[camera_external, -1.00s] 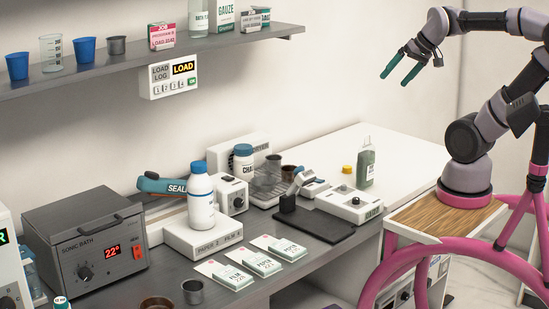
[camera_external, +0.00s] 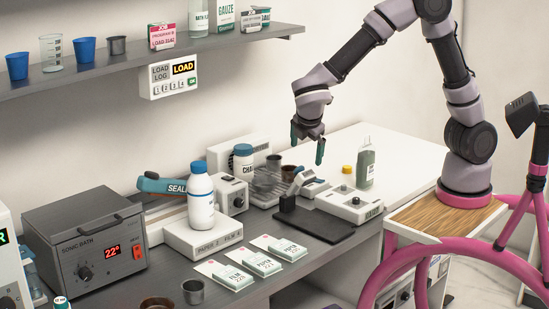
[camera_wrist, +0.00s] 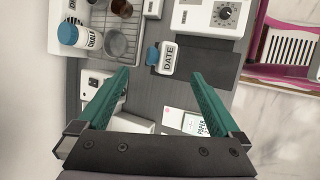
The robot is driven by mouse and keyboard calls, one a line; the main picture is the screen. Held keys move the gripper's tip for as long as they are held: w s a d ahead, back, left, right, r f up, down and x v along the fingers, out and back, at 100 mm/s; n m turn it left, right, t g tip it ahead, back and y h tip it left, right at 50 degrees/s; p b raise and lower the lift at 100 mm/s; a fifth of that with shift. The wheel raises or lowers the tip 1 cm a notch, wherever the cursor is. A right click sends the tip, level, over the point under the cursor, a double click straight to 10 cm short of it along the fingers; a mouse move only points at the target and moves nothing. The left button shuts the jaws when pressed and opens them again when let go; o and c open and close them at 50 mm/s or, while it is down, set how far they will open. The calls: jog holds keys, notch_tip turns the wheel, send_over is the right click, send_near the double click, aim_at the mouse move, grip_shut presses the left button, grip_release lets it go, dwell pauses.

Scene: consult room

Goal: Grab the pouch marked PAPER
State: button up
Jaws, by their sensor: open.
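Three flat white pouches with green print lie side by side on the grey bench in the external view: a left one (camera_external: 232,278), a middle one (camera_external: 262,264) and a right one (camera_external: 287,249). The right one seems to read PAPER; the left one seems to read FILM, and the middle label is too small to be sure. In the wrist view a pouch reading PAPER (camera_wrist: 194,123) shows at the lower right, partly hidden by my right finger. My gripper (camera_external: 307,142) is open and empty, pointing down high above the bench; its fingers also show in the wrist view (camera_wrist: 158,78).
A dark mat (camera_external: 318,226) lies right of the pouches. A DATE stamp (camera_wrist: 167,60) is near it. A tall blue-capped bottle (camera_external: 201,203) stands on a white box (camera_external: 196,238) behind the pouches. A metal cup (camera_external: 193,292) stands in front of the left pouch.

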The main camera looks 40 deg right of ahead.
jog(key=s+a+f+n+t, duration=0.25)
jog(key=a+f+n, duration=0.2)
jog(key=a, duration=0.25)
jog(key=s+a+f+n+t, duration=0.2)
jog(key=s+a+f+n, duration=0.25)
jog(key=a, duration=0.25)
jog(key=n+t+y, duration=0.4)
jog(key=n+t, duration=0.1)
jog(key=n, duration=0.3)
send_near(266, 264)
jog(key=x, duration=0.3)
jog(key=shift+w+a+g, duration=0.15)
jog(key=shift+a+g, duration=0.05)
jog(key=shift+g, duration=0.05)
jog(key=x, duration=0.5)
jog(key=shift+w+d, duration=0.2)
jog(key=c, duration=1.2)
